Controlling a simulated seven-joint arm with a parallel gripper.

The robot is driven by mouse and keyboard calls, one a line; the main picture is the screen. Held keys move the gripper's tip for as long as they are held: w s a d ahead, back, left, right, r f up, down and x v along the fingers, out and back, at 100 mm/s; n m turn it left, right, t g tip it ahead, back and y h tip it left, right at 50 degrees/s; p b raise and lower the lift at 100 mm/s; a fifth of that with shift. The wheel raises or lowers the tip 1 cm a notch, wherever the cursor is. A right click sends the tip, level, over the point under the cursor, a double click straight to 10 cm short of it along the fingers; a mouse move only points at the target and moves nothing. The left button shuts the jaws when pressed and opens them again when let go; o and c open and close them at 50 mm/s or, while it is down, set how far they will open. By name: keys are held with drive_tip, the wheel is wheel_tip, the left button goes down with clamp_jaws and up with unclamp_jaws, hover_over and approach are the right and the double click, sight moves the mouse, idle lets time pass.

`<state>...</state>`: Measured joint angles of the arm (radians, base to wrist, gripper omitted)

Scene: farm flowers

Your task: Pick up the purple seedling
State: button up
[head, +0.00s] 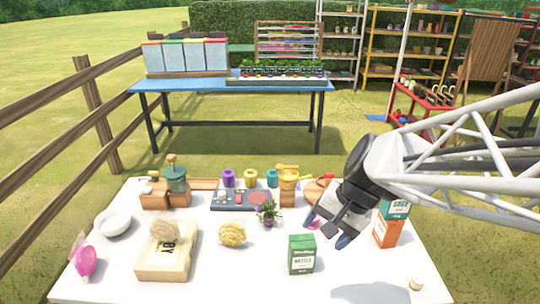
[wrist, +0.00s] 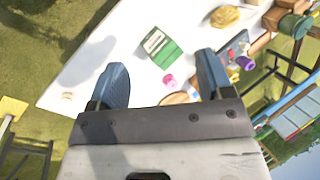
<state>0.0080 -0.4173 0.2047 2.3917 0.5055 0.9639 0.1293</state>
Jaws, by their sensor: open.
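The purple seedling (head: 268,213), a small leafy green plant with purple flowers, stands on the white table in the head view, just in front of the grey tray. My gripper (head: 327,230) is above the table to the right of the seedling, clearly apart from it. In the wrist view my gripper (wrist: 162,80) has its two blue fingers wide apart with nothing held between them. I cannot make out the seedling in the wrist view; the right finger may cover it.
On the white table (head: 200,285) a green box (head: 302,254) stands in front of my gripper, an orange box (head: 387,231) to its right. A yellow clump (head: 232,234) is left of the seedling. Coloured pots and the grey tray (head: 230,205) stand behind. The front right is mostly clear.

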drive_tip(key=w+a+f+m+y, duration=0.3)
drive_tip(key=w+a+f+m, duration=0.2)
drive_tip(key=w, duration=0.4)
drive_tip(key=m+t+y, duration=0.3)
drive_tip(key=m+y, duration=0.1)
drive_tip(key=m, duration=0.5)
approach(269, 217)
drive_tip(key=s+a+r, duration=0.4)
drive_tip(key=r, duration=0.2)
drive_tip(key=w+f+m+t, duration=0.1)
drive_tip(key=w+f, duration=0.1)
drive_tip(key=w+f+m, duration=0.1)
drive_tip(key=f+m, duration=0.1)
drive_tip(key=f, duration=0.1)
drive_tip(key=w+f+m+t, duration=0.1)
drive_tip(key=w+f, duration=0.1)
drive_tip(key=shift+w+d+f+m+t, duration=0.25)
drive_tip(key=shift+w+f+m+t, duration=0.05)
drive_tip(key=shift+w+f, duration=0.1)
drive_tip(key=shift+a, duration=0.1)
drive_tip(key=shift+x, duration=1.2)
drive_tip(key=shift+a, duration=0.1)
drive_tip(key=shift+x, duration=2.55)
drive_tip(key=shift+s, duration=0.2)
drive_tip(key=shift+c, duration=0.4)
